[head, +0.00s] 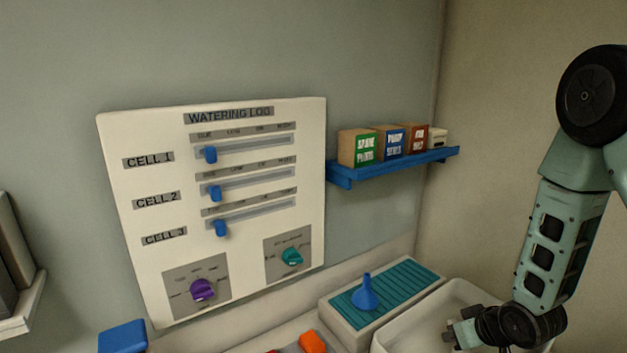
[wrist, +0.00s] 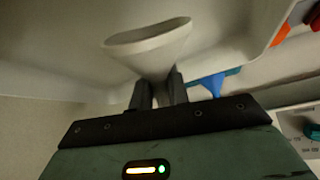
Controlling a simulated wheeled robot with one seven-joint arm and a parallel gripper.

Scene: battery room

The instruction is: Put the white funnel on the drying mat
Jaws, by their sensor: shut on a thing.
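My gripper (wrist: 159,92) is shut on the white funnel (wrist: 150,42), with its two black fingers around the narrow part and the wide mouth beyond them. In the head view my gripper (head: 464,333) is low over the white basin at the lower right; the funnel cannot be made out there. The teal ribbed drying mat (head: 408,278) lies on a pale block left of the basin, apart from my gripper. A blue funnel (head: 366,295) stands mouth down on the mat; it also shows in the wrist view (wrist: 213,86).
The white basin (head: 395,337) has raised walls beside the mat. An orange object (head: 313,342) lies left of the mat block. A blue shelf (head: 395,166) with small boxes hangs above. The mat's far right part is clear. A watering log board (head: 225,200) is on the wall.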

